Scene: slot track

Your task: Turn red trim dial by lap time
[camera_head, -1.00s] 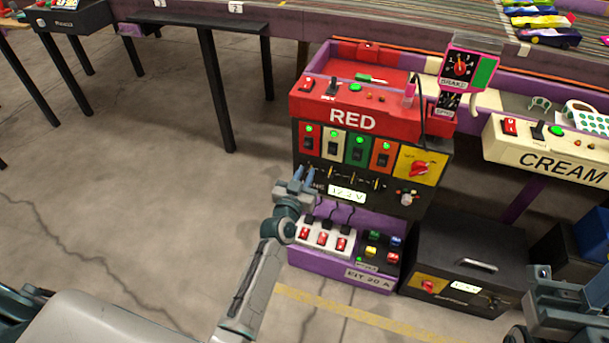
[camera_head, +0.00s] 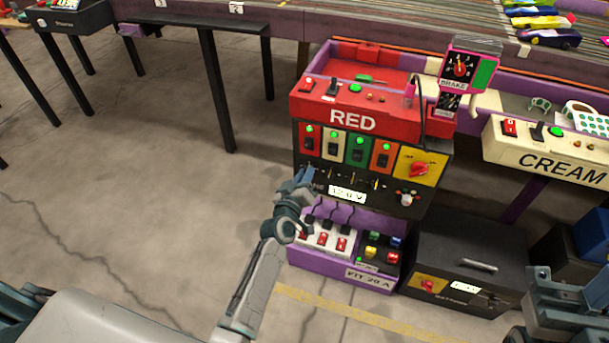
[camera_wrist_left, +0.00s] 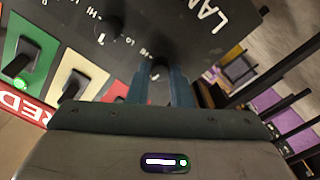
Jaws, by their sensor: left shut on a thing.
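The red station (camera_head: 352,122) has a row of coloured switch plates with lit green lamps. Below them, its black panel carries a row of small dark dials and a white readout (camera_head: 347,193) that seems to say 12.0 V. My left gripper (camera_head: 303,176) is at the left end of this row, below the red plate (camera_head: 311,141). In the left wrist view, its fingers (camera_wrist_left: 160,78) are shut on a dark dial (camera_wrist_left: 158,68) with LO and HI marks, mostly hidden between them. A neighbouring dial (camera_wrist_left: 108,28) is free. My right gripper is not recognisable; only part of my right arm shows lower right.
A purple tray (camera_head: 330,268) with red switches and coloured buttons stands under the panel, close below my left wrist. A black box (camera_head: 470,255) is to its right. The cream station (camera_head: 550,150) is further right. The floor left of the station is clear.

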